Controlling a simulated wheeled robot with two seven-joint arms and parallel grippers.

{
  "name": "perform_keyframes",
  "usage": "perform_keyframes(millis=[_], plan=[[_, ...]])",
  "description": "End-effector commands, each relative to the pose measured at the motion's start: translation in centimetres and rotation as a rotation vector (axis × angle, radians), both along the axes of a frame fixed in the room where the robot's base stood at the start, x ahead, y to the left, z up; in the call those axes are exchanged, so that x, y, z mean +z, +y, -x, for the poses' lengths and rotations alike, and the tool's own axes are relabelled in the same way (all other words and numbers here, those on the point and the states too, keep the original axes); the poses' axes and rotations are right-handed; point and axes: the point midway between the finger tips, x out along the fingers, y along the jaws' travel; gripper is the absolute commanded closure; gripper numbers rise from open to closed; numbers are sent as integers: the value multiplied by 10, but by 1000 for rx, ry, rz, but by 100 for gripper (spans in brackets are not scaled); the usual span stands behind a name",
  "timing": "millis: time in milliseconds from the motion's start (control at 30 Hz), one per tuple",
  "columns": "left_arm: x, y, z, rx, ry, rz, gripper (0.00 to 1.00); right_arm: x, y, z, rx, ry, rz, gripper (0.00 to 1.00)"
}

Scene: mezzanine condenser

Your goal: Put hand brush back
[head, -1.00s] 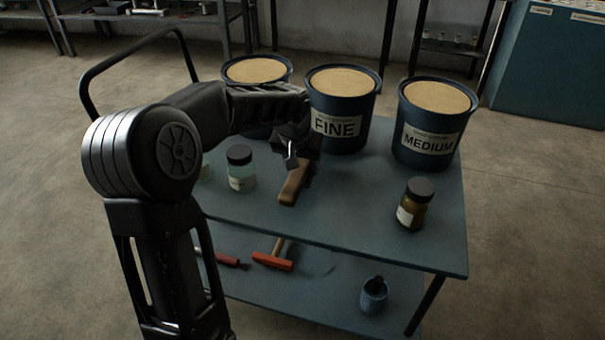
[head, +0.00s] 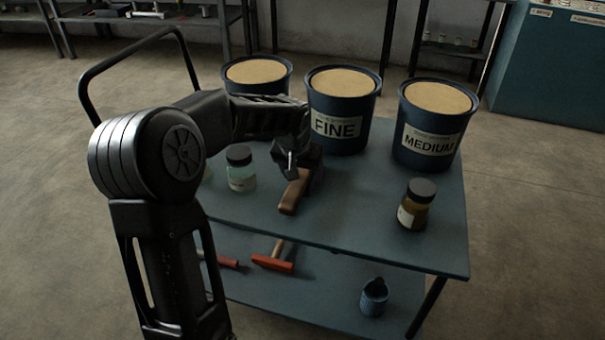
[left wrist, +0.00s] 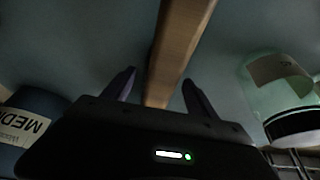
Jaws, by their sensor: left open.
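The hand brush (head: 292,196), seen as a brown wooden handle, lies on the upper shelf of the blue-grey cart (head: 350,215), in front of the FINE bucket. Its far end is hidden behind my left gripper (head: 293,166) in the head view. My left gripper is open just above the brush. In the left wrist view the two fingertips (left wrist: 158,88) stand apart, with the wooden brush (left wrist: 182,40) running between them; I cannot tell whether they touch it. My right gripper is not in view.
The FINE bucket (head: 342,105), MEDIUM bucket (head: 430,125) and another bucket (head: 257,75) stand along the back. A clear jar (head: 240,170) is left of the brush, an amber jar (head: 415,205) right. A red-headed tool (head: 272,262) and blue cup (head: 374,298) are on the lower shelf.

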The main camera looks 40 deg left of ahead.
Motion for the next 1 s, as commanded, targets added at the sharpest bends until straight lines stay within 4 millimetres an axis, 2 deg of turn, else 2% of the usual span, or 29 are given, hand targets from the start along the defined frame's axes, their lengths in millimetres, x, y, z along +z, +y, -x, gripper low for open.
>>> perform_keyframes(millis=[267, 467, 700, 833, 1000], plan=[[10, -1, 2, 0, -1, 0, 33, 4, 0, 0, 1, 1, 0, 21], [41, -5, 13, 0, -4, 0, 33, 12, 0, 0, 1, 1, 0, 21], [88, -11, 31, -1, -4, -1, 33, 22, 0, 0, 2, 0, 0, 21], [105, -14, 39, 0, -2, -1, 33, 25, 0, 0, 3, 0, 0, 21], [114, -15, 43, 0, -1, 0, 33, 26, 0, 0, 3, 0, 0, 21]])
